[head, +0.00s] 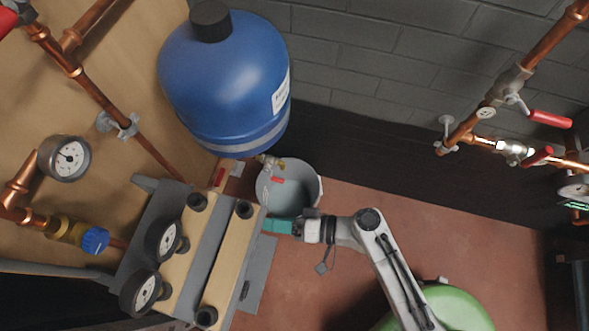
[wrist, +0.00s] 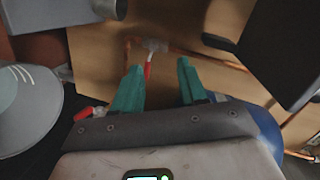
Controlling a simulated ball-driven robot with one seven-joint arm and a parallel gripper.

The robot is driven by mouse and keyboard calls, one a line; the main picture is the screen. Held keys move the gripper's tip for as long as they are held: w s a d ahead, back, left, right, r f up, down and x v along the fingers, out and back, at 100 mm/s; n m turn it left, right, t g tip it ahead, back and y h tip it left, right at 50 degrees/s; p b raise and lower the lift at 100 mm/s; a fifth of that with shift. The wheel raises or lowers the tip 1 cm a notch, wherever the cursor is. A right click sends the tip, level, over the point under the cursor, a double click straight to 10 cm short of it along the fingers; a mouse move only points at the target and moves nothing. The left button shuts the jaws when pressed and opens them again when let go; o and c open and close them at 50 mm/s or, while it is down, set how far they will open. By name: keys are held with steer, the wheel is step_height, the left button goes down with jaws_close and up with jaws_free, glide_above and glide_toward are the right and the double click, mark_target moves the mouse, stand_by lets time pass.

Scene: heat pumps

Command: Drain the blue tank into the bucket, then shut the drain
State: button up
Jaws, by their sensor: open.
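The blue tank (head: 225,90) with a black cap and a white label stands at upper centre in the head view. Its blue side shows at the right in the wrist view (wrist: 262,128). A brass drain valve (head: 268,161) with a red handle (head: 277,180) is at its foot, over the grey bucket (head: 318,190). I cannot tell whether liquid runs or lies in the bucket. In the wrist view the bucket (wrist: 25,110) is at the left, with a red handle (wrist: 84,114) beside my finger. My gripper (head: 268,225) is open and empty, just below the bucket in the head view.
A rack with gauges (head: 163,240) and black-capped posts is close left of my gripper. Another red-handled valve (wrist: 149,68) on a copper pipe shows beyond my fingers. Copper pipes (head: 520,80) run along the right wall. Reddish floor (head: 345,290) is open below the bucket.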

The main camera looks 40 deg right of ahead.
steer(key=shift+s+d+r+n+g+h+p, duration=0.15)
steer(key=shift+s+d+r+n+g+p, duration=0.2)
steer(key=shift+s+r+n+g+p, duration=0.4)
steer(key=shift+s+d+r+n+g+h+p, duration=0.2)
steer(key=shift+s+d+r+n+g+p, duration=0.15)
steer(key=shift+s+r+n+g+p, duration=0.4)
steer(key=shift+s+d+r+n+g+h+p, duration=0.15)
steer(key=shift+s+d+r+n+g+p, duration=0.2)
steer(key=shift+n+g+p, duration=0.45)
steer(key=shift+m, duration=0.3)
